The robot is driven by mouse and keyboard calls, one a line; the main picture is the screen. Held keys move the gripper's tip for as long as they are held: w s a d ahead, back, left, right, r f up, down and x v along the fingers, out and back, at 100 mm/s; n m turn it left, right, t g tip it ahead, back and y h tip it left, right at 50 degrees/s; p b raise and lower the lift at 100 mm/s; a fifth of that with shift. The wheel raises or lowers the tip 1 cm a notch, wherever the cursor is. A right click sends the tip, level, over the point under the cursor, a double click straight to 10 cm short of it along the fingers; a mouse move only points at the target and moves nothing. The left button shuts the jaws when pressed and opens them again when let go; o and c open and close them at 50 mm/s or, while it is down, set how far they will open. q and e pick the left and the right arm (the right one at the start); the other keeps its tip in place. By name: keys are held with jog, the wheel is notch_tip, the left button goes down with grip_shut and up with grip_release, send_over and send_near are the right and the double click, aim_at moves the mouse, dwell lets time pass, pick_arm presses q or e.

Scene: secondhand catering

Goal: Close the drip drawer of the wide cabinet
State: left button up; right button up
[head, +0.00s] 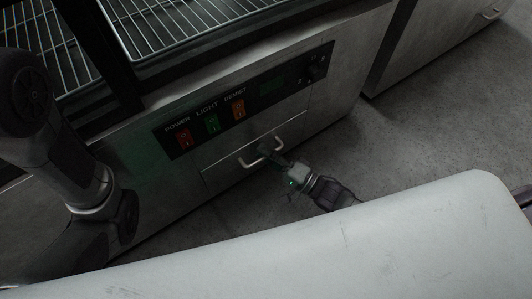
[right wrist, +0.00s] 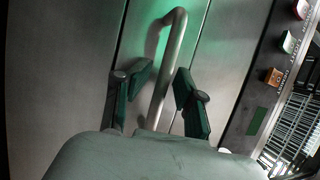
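The wide cabinet (head: 345,60) is brushed metal with wire racks on top. Its drip drawer (head: 225,173) is a low panel under the switches with a bar handle (head: 246,163). The drawer front looks about flush with the cabinet face; a small gap cannot be ruled out. My right gripper (head: 273,153) is at the handle. In the right wrist view the gripper (right wrist: 160,98) is open, its two dark green fingers apart on either side of the handle (right wrist: 173,50), without visibly clamping it. My left arm comes in at the left; its gripper is not visible.
A control panel (head: 220,122) with red, green and orange switches sits just above the drawer. A second metal cabinet (head: 420,45) stands at the right. Grey floor (head: 430,130) is clear between them. A pale surface fills the bottom foreground.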

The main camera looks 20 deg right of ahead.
jog(key=shift+s+d, duration=0.1)
jog(key=v, duration=1.1)
jog(key=shift+s+d+f, duration=0.15)
jog(key=shift+s+d, duration=0.1)
jog(key=shift+s, duration=0.05)
